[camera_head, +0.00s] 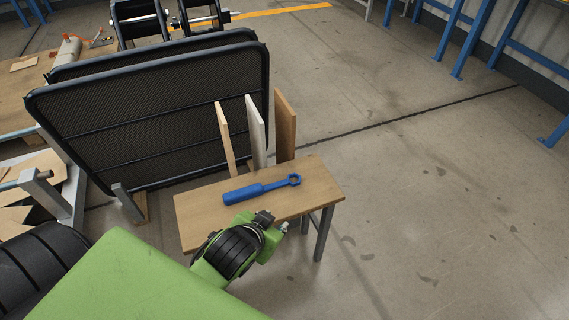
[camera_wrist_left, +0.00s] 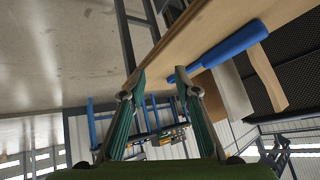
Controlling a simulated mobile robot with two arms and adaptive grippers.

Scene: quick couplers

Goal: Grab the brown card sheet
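A brown sheet (camera_head: 285,125) stands upright at the back of the small wooden table (camera_head: 190,208), rightmost of three upright sheets. A white-grey sheet (camera_head: 257,133) and a light tan sheet (camera_head: 225,140) stand to its left. My left gripper (camera_head: 273,222) is at the table's front edge, apart from the sheets. In the left wrist view its two teal fingers (camera_wrist_left: 160,80) are spread with nothing between them. That view also shows the grey sheet (camera_wrist_left: 232,90) and the tan sheet (camera_wrist_left: 267,78), appearing upside down. My right gripper is out of view.
A blue ring-ended tool (camera_head: 262,189) lies on the table between my left gripper and the sheets. Dark mesh panels (camera_head: 150,115) stand close behind and left. Open floor (camera_head: 430,190) lies to the right.

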